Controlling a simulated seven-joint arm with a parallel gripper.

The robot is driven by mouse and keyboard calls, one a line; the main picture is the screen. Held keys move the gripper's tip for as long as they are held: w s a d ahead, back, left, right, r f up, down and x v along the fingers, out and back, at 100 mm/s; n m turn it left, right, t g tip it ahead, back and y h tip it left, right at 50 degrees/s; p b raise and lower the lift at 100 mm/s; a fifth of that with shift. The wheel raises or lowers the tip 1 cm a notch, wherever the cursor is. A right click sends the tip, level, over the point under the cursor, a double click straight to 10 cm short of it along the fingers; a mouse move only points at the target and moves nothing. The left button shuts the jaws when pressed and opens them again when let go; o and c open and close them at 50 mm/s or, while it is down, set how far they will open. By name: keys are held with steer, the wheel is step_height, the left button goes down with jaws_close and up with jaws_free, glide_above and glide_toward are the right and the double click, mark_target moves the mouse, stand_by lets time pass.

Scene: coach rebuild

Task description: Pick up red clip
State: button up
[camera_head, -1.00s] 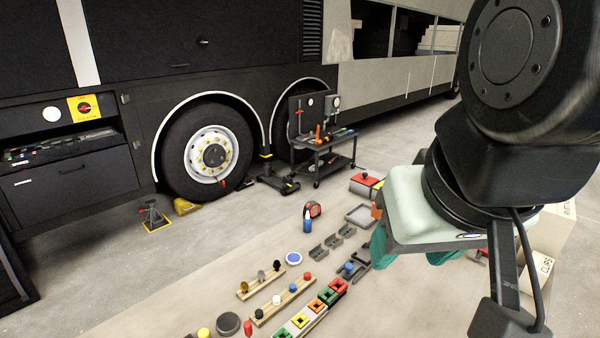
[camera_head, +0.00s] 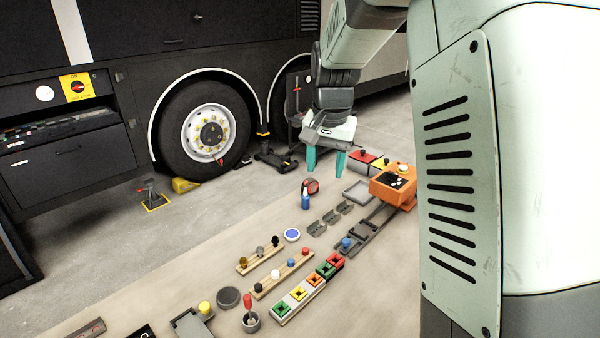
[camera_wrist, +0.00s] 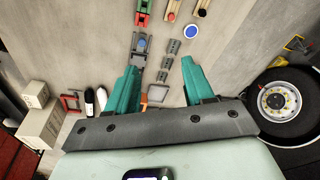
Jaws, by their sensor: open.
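My gripper (camera_head: 326,166) is open and empty, high above the far part of the mat, with its teal fingers pointing down. A red square piece with a dark centre (camera_head: 336,259) is at the far end of a row of coloured pieces on the mat. It appears near the top edge of the wrist view (camera_wrist: 142,18), well beyond the fingertips. A red bracket-shaped thing (camera_wrist: 72,103) lies at the left in the wrist view. I cannot tell which one is the red clip.
Wooden peg racks (camera_head: 262,258) lie left of the row. Cardboard boxes (camera_wrist: 42,127) are left in the wrist view. A bus wheel (camera_head: 208,133) stands behind.

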steer(key=w+a+f+m+g, duration=0.1)
steer(key=w+f, duration=0.2)
steer(key=f, duration=0.4)
steer(key=w+a+f, duration=0.1)
steer(key=w+f, duration=0.3)
steer(key=f, duration=0.2)
steer(key=m+g, duration=0.1)
glide_above(305, 249)
steer(key=f, duration=1.3)
steer(key=shift+w+d+f, duration=0.2)
steer(key=shift+f, duration=0.15)
step_height(305, 249, down, 6)
steer(key=shift+s+a+r, duration=0.1)
steer(key=shift+s, duration=0.05)
jaws_close()
